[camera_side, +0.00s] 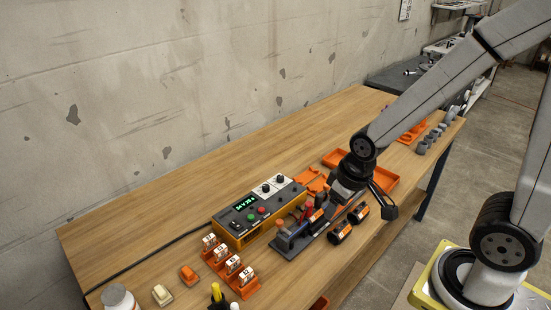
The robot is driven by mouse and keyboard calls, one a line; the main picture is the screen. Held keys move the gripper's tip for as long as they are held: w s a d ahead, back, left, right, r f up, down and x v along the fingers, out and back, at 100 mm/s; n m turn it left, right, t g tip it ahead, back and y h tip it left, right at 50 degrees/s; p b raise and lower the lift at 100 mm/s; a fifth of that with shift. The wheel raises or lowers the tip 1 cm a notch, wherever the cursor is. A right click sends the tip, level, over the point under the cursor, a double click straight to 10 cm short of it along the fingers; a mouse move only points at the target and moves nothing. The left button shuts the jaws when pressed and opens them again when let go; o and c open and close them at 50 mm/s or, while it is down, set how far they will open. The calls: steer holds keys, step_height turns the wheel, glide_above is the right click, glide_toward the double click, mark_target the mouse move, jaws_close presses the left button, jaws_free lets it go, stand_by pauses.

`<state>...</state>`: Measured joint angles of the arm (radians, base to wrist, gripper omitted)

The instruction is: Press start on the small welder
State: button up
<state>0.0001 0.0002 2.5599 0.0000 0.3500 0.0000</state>
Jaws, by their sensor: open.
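The small welder (258,212) is a dark box with yellow edges in the middle of the wooden bench. Its top panel has a lit green display (244,201), a green button (251,217), a red button (262,211) and two dark knobs on a white plate (272,184). I cannot read the button labels. My gripper (327,203) is low over the bench, to the right of the welder and apart from its buttons. It is open. Its fingertips are small and partly lost against a dark clamp fixture (291,240) with blue, red and orange parts in front of the welder.
Two dark cylinders with orange bands (341,232) lie right of the fixture. An orange tray (382,184) is behind my wrist. Orange holders with white-labelled parts (233,265) stand at the front left. A black cable (165,246) runs left from the welder. The back left bench is clear.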

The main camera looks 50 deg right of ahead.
jaws_close()
stand_by(1.5)
